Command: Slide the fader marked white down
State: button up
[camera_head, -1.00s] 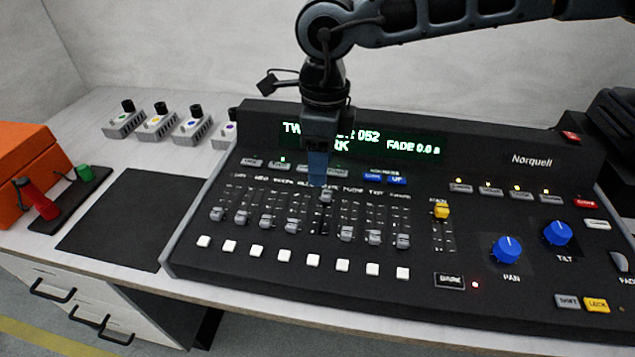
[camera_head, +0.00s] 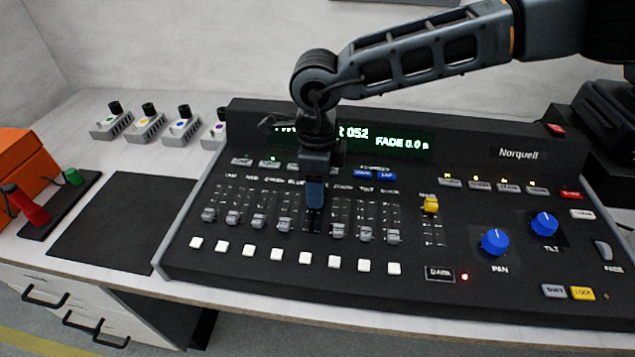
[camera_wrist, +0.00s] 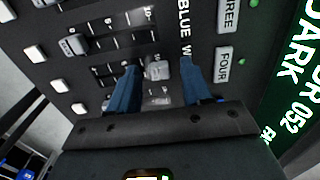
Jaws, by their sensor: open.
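The lighting desk (camera_head: 420,265) has a row of grey faders. The white fader's grey cap (camera_wrist: 158,70) shows in the wrist view, near the upper end of its slot, beside a label that begins with W. My gripper (camera_head: 314,206) points down over this slot and hides the cap in the head view. In the wrist view my gripper (camera_wrist: 159,66) is open, with one blue finger on each side of the cap. Whether the fingers touch it I cannot tell. The blue fader's cap (camera_wrist: 75,45) sits lower in its slot.
Other grey fader caps (camera_head: 338,231) stand low on both sides. A yellow-capped fader (camera_head: 430,204) and two blue knobs (camera_head: 495,242) are to the right. White buttons (camera_head: 305,258) line the front below the faders. A lit display (camera_head: 400,143) stands behind.

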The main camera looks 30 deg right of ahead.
jog(key=shift+c, duration=0.3)
grip_shut()
jog(key=shift+s+a, duration=0.1)
